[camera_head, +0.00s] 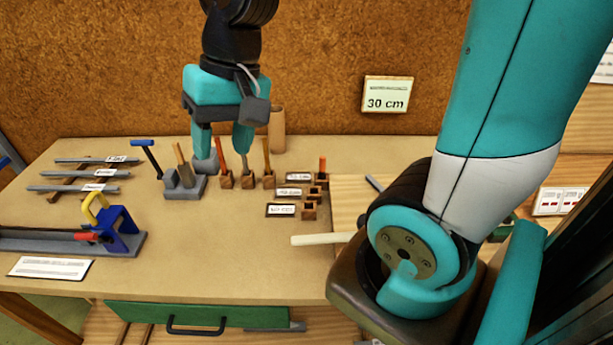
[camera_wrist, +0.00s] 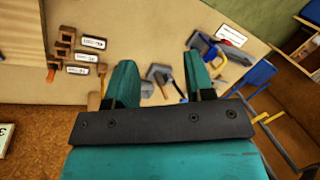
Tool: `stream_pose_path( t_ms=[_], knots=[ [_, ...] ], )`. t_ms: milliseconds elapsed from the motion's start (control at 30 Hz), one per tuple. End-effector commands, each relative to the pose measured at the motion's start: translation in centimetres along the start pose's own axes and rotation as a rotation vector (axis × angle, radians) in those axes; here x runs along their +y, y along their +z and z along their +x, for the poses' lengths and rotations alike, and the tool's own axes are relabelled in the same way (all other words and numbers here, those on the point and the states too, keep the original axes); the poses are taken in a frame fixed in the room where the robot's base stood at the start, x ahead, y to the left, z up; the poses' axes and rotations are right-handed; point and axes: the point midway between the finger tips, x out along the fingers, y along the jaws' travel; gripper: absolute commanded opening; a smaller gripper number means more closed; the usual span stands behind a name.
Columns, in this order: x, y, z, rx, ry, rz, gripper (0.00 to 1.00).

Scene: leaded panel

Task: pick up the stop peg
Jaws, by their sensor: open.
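A short orange peg (camera_head: 322,164), which looks like the stop peg, stands upright in the farthest of three small wooden blocks near the right of the bench top. In the wrist view the orange peg (camera_wrist: 51,75) shows at the left, outside the fingers. My gripper (camera_head: 223,150) is open and empty, pointing down above the back of the bench, left of the peg. In the wrist view my gripper (camera_wrist: 160,82) has its two teal fingers spread, with the grey tool block beyond them.
Several wooden blocks holding upright tools (camera_head: 245,180) stand below and right of my gripper. A grey block with tools (camera_head: 184,187) is at its left. A tan cylinder (camera_head: 277,130) stands behind. A blue and yellow device (camera_head: 115,228) sits front left. The bench's front middle is clear.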

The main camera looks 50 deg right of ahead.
Motion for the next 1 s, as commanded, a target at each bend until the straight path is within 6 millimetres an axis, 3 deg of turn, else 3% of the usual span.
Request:
stream_pose_path(
  t_ms=[33, 100, 200, 300, 400, 500, 633, 1000],
  knots=[
    [3.5, -3.1, 1.1, 0.020, 0.024, 0.253, 0.49],
    [8.4, -6.7, 1.2, 0.055, 0.050, 0.618, 0.49],
    [16.1, -9.9, 1.1, 0.102, 0.074, 1.106, 0.49],
    [23.0, -11.2, 1.0, 0.144, 0.083, 1.509, 0.49],
    [28.0, -11.3, 0.8, 0.173, 0.085, 1.793, 0.49],
    [30.9, -11.1, 0.7, 0.191, 0.085, 1.956, 0.49],
    [32.1, -10.9, 1.9, 0.194, 0.085, 2.020, 0.49],
    [33.3, -11.1, 9.9, 0.193, 0.087, 2.015, 0.49]
  ],
)
